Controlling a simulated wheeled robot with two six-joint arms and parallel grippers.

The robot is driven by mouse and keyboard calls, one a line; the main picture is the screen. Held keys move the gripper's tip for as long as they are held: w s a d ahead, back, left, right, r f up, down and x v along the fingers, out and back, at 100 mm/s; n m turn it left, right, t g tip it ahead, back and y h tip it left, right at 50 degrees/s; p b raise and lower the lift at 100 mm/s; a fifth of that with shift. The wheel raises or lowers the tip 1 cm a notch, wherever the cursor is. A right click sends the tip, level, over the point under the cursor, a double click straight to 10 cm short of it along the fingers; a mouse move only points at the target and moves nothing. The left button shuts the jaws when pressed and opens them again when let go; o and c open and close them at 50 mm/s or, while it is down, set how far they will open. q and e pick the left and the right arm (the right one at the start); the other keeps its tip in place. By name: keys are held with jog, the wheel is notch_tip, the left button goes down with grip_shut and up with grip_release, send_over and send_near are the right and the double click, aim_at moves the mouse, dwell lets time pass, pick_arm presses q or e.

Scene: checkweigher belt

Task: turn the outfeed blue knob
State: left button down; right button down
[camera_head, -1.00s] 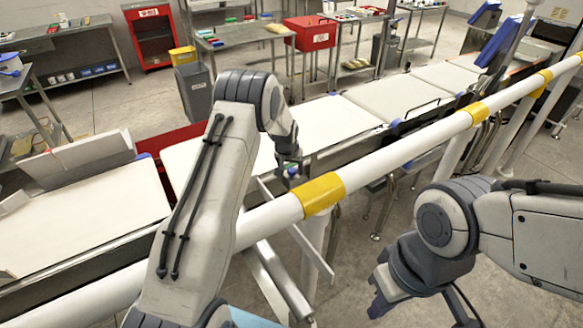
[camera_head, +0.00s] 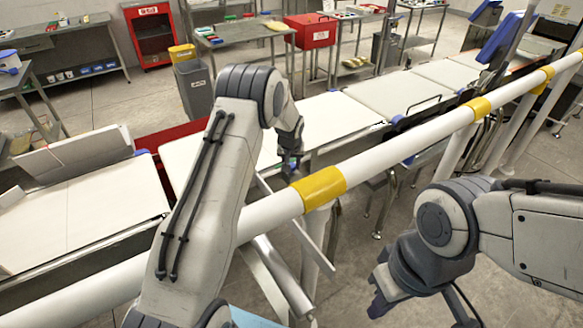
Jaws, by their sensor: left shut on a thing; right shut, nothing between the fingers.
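My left arm reaches over the white rail, and my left gripper (camera_head: 290,168) points down at the near side of the conveyor. It is shut on a small blue knob (camera_head: 288,174), which is mostly hidden by the fingers. Another blue knob (camera_head: 409,160) shows further right along the conveyor's near side, partly behind the rail. My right gripper (camera_head: 376,302) is shut and empty, low on the right, on the near side of the rail and well apart from the knobs.
The white rail (camera_head: 400,143) with yellow bands crosses the whole view between me and the conveyor. The white belt (camera_head: 335,118) runs from lower left to upper right. A grey bin (camera_head: 194,88) and tables stand behind it.

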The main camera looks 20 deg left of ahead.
pick_arm(q)
jog(key=n+b, duration=0.1)
jog(key=b, duration=0.1)
jog(key=n+y+b, duration=0.1)
jog(key=b, duration=0.1)
jog(key=n+b, duration=0.2)
jog(key=shift+w+d+f+g+y+b, duration=0.1)
jog(key=shift+d+f+g+y+b, duration=0.05)
jog(key=shift+f+g+y+b, duration=0.15)
jog(key=shift+d+r+n+g+y+b, duration=0.15)
jog(key=shift+n+g+b, duration=0.1)
jog(key=shift+n+b, duration=0.4)
jog(key=shift+a+r+n+g+y+b, duration=0.2)
jog(key=shift+n+b, duration=0.25)
jog(key=shift+n, duration=0.4)
jog(key=c, duration=0.5)
grip_release()
jog(key=shift+r, duration=0.1)
jog(key=v, duration=1)
jog(key=shift+d+b, duration=0.2)
jog(key=shift+b, duration=0.25)
jog(key=shift+r, duration=0.1)
